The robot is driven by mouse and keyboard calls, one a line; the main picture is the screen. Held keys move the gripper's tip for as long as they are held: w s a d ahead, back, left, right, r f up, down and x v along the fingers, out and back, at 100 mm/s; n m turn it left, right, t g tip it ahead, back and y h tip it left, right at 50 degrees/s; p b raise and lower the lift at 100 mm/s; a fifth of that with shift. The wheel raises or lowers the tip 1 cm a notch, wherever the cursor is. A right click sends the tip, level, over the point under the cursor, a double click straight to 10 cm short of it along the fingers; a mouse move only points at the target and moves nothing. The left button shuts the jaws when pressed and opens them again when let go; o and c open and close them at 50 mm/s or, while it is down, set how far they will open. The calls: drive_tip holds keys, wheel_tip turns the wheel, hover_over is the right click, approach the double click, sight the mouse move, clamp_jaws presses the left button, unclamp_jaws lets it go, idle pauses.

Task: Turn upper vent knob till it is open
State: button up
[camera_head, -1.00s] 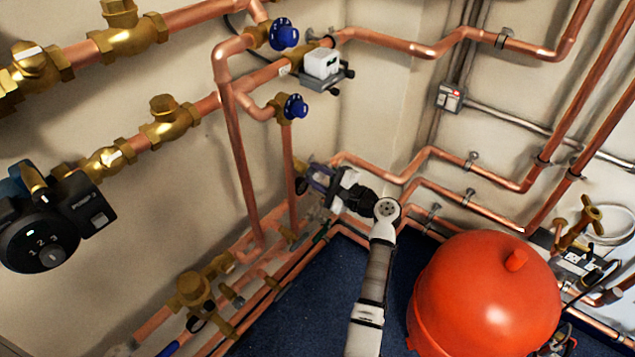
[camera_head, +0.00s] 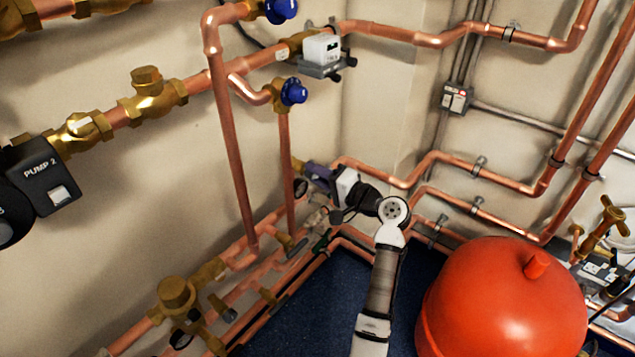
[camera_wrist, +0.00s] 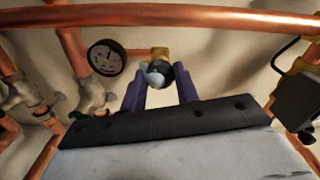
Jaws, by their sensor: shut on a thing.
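A dark round knob (camera_wrist: 159,74) with a pale grey face sits on a brass fitting (camera_wrist: 158,54) in the wrist view. My gripper (camera_wrist: 161,88) has its two purple fingers on either side of this knob and is shut on it. In the head view my gripper (camera_head: 311,172) is low by the wall corner, below the blue knobs, and the knob in it is hidden. I cannot tell from its markings whether the knob is the upper vent knob, nor how far it is turned.
A pressure gauge (camera_wrist: 106,58) is left of my fingers, under a copper pipe (camera_wrist: 180,19) crossing above. Two blue knobs, one upper (camera_head: 281,10) and one lower (camera_head: 294,91), are higher on the pipes. A red tank (camera_head: 503,305) stands right of my arm.

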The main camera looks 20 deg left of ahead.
drive_tip(key=shift+n+b, duration=0.35)
drive_tip(key=shift+n, duration=0.25)
drive_tip(key=o, duration=1)
drive_tip(key=shift+c, duration=0.2)
drive_tip(key=shift+d, duration=0.1)
